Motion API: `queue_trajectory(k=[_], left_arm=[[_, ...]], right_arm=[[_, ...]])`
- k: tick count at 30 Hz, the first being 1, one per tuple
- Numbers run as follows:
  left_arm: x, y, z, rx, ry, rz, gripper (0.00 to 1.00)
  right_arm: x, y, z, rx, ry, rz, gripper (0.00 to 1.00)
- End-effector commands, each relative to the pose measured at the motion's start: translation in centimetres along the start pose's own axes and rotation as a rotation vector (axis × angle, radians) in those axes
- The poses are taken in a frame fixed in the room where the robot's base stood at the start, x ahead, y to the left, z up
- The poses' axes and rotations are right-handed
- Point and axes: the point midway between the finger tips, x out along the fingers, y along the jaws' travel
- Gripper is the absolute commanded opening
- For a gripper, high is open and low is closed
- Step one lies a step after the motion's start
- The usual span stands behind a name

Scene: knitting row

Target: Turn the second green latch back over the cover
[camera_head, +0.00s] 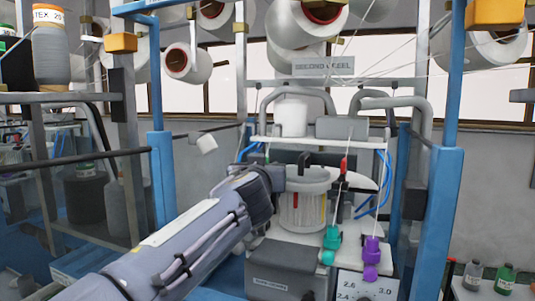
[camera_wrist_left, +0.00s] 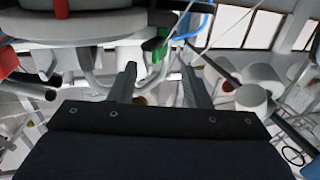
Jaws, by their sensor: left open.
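The ring-shaped cover (camera_head: 318,174) with a black handle sits on top of the knitting cylinder (camera_head: 303,212) in the head view. My left gripper (camera_head: 278,178) is at the left side of the cover, its fingertips hard to make out there. In the left wrist view the two fingers of my left gripper (camera_wrist_left: 159,82) are apart with nothing held between them. A green latch (camera_wrist_left: 160,48) shows just beyond the fingertips, near the pale round rim (camera_wrist_left: 85,28); I cannot tell whether a finger touches it. The latch is not clearly visible in the head view.
A red part (camera_wrist_left: 8,62) and a dark rod (camera_wrist_left: 35,88) show at the left of the wrist view. Teal (camera_head: 331,240) and purple (camera_head: 371,252) pieces hang on yarns right of the cylinder.

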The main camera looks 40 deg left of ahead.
Motion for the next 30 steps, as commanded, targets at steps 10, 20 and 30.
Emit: queue_trajectory(k=[10, 20, 30], left_arm=[[3.7, 0.0, -0.4, -0.003, 0.0, 0.002, 0.44], [7.6, 0.0, -0.3, -0.002, 0.002, 0.001, 0.44], [7.8, 0.0, -0.2, 0.0, 0.005, 0.0, 0.41]], right_arm=[[-1.2, -0.6, -0.6, 0.0, 0.001, 0.0, 0.36], [-2.4, -1.1, -1.2, 0.0, 0.001, 0.0, 0.36], [-2.4, -1.1, -1.2, 0.0, 0.001, 0.0, 0.36]])
